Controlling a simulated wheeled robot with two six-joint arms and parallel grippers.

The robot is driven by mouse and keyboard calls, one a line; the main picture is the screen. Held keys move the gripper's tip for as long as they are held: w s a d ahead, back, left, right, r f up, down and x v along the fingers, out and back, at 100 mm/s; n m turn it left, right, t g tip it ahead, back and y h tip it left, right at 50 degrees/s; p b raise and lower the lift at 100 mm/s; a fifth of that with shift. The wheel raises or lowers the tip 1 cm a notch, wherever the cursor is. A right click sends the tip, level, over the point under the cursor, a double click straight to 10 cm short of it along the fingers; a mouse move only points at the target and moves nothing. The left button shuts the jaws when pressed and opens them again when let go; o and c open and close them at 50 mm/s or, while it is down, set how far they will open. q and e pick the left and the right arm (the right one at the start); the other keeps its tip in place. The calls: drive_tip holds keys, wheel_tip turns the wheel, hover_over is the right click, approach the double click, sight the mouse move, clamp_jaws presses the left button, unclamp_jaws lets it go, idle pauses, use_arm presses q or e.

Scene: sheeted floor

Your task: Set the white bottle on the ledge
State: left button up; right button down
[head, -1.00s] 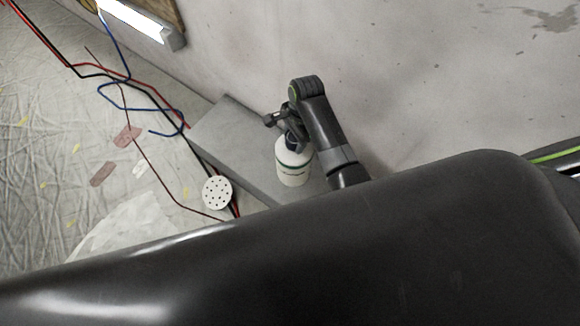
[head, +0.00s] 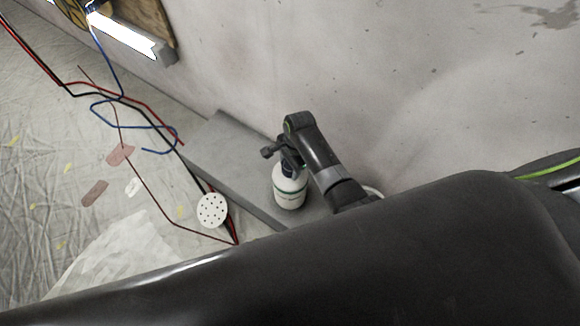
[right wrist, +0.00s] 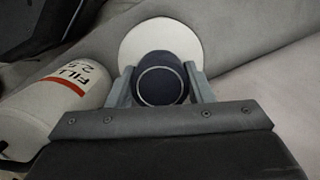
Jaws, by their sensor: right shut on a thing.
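The white bottle (head: 289,190) has a dark cap and a green band and stands about upright over the grey ledge (head: 222,150) along the wall. I cannot tell whether its base touches the ledge. My right gripper (head: 289,161) is shut on its dark top. In the right wrist view the fingers (right wrist: 162,88) sit on both sides of the dark navy cap (right wrist: 160,80), with the white shoulder of the bottle (right wrist: 158,35) behind it. My left gripper is not in view.
In the right wrist view a white container (right wrist: 60,90) with a red "FILL" label lies at left, close to the fingers. A perforated white disc (head: 212,210) and red, black and blue cables (head: 130,126) are left of the ledge. The ledge's far end is clear.

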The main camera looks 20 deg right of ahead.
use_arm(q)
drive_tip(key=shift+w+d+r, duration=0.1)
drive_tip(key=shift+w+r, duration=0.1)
use_arm(e)
drive_tip(key=shift+w+f, duration=0.1)
drive_tip(key=shift+f, duration=0.2)
drive_tip(key=c, duration=0.7)
unclamp_jaws()
drive_tip(key=shift+f, duration=0.1)
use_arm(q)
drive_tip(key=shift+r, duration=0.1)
